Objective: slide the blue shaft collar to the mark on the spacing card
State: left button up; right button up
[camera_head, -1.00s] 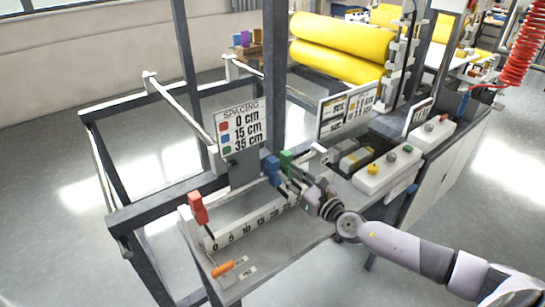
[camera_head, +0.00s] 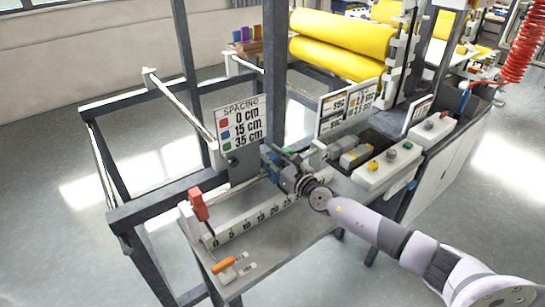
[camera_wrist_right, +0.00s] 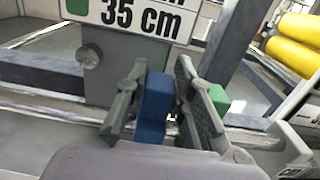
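The blue shaft collar (camera_head: 268,163) is on the rail behind the numbered ruler (camera_head: 235,225). My right gripper (camera_head: 280,162) is at the collar and partly hides it. In the right wrist view the blue collar (camera_wrist_right: 155,108) stands between my two fingers (camera_wrist_right: 160,95). A narrow gap shows on its right side, so the gripper looks open around it. The spacing card (camera_head: 241,123) lists red 0 cm, blue 15 cm and green 35 cm. My left gripper is not in view.
The red collar (camera_head: 198,206) stands at the ruler's zero end. The green collar (camera_wrist_right: 218,100) is just right of my right finger. A white button box (camera_head: 388,164) stands to the right.

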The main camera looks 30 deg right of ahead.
grip_shut()
dwell(0.3)
jog(key=shift+a, duration=0.1)
jog(key=a+p, duration=0.2)
jog(key=a, duration=0.1)
jog(key=s+a+p, duration=0.1)
jog(key=p, duration=0.1)
jog(key=shift+a+r, duration=0.25)
jog(key=shift+a, duration=0.1)
jog(key=a, duration=0.1)
jog(key=a+p, duration=0.1)
jog(key=a, duration=0.1)
jog(key=s+a, duration=0.1)
jog(key=a, duration=0.1)
jog(key=shift+a+f, duration=0.1)
jog(key=shift+a, duration=0.1)
jog(key=shift+a+f, duration=0.1)
jog(key=shift+f, duration=0.15)
jog(key=shift+o, duration=1.1)
grip_release()
